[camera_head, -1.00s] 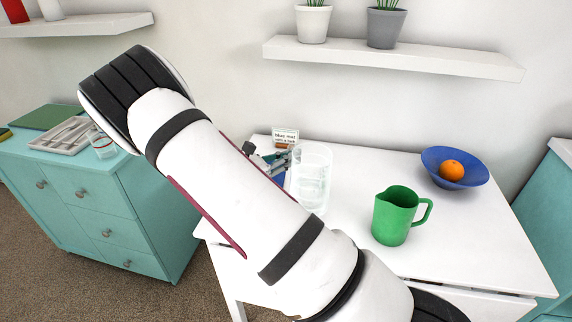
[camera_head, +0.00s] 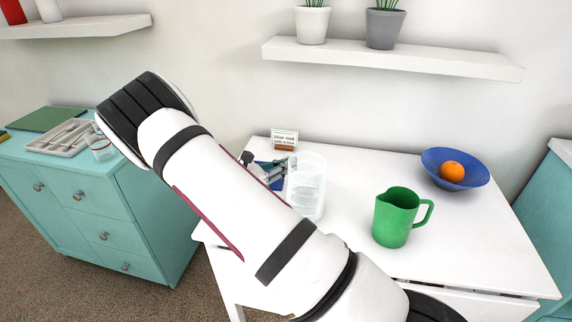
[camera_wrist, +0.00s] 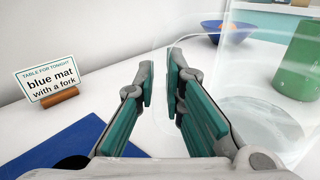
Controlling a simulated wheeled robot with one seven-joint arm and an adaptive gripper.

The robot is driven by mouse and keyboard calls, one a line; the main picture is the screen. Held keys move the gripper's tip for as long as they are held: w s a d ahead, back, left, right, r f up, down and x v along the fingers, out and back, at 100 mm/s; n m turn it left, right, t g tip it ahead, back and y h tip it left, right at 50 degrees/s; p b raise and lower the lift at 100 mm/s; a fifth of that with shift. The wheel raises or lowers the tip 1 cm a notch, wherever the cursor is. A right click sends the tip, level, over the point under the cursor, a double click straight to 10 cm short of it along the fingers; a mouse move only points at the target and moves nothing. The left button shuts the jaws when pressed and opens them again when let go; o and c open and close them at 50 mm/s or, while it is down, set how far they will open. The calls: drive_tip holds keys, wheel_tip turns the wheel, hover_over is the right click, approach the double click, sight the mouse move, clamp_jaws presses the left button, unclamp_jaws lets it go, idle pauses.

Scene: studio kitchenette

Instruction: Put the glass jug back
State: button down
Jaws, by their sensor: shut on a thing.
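The clear glass jug (camera_head: 307,185) is upright at the back left of the white table, just right of my gripper (camera_head: 276,173). In the wrist view the jug (camera_wrist: 262,125) fills the right side, with its transparent wall passing close to the fingers. My gripper (camera_wrist: 160,88) has its teal-padded fingers closed on the jug at its near side. The exact grip is hard to see through the clear material. I cannot tell whether the jug's base touches the table.
A green pitcher (camera_head: 398,217) stands right of the jug, with a blue bowl (camera_head: 476,181) holding an orange (camera_head: 452,172) behind. A sign card (camera_head: 284,138) and blue mat (camera_wrist: 82,143) are to the left. A shelf (camera_head: 390,60) hangs above. The table's right front is clear.

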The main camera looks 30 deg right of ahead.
drive_tip(key=c, duration=1.7)
unclamp_jaws()
